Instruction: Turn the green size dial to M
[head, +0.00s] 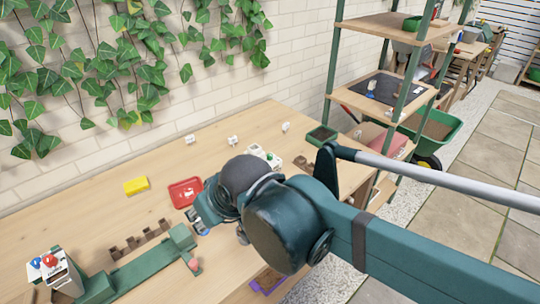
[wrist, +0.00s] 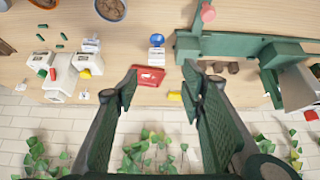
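My gripper (wrist: 160,70) is open and empty, its two dark green fingers wide apart above the bench. A white device (wrist: 65,76) stands left of the fingers in the wrist view. It has small red, yellow and green parts; the green part (wrist: 41,73) may be the size dial, but no lettering is readable. In the head view, the white device (head: 262,153) is partly hidden behind my arm. A blue round part on a white base (wrist: 157,41) stands beyond the fingertips, apart from them. The gripper's fingers are mostly hidden in the head view.
A red tray (head: 185,192) and a yellow block (head: 136,186) lie near the wall. A long green fixture (head: 140,276) and white boxes with blue and red knobs (head: 60,268) stand at left. Bowls (wrist: 110,8) lie at the wrist view's top. Bare wood lies between.

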